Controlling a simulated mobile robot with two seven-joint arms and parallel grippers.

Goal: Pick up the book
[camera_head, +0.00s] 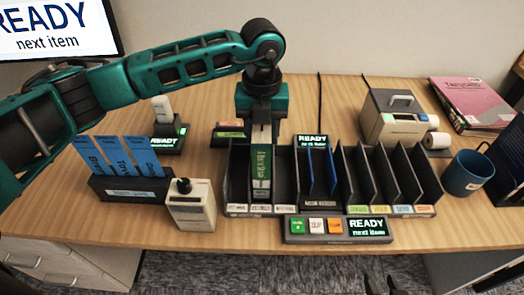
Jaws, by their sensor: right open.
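A green, narrow book-like item (261,168) stands upright in a left slot of the dark sorter rack (236,210). A pink book (470,102) lies flat at the back right of the table, far from the gripper.
Blue folders stand in a dark holder (128,190) at left, beside a small beige joystick box (191,207). A button panel (338,230) sits in front of the rack. A label printer (394,118) and blue mug (464,175) stand right.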

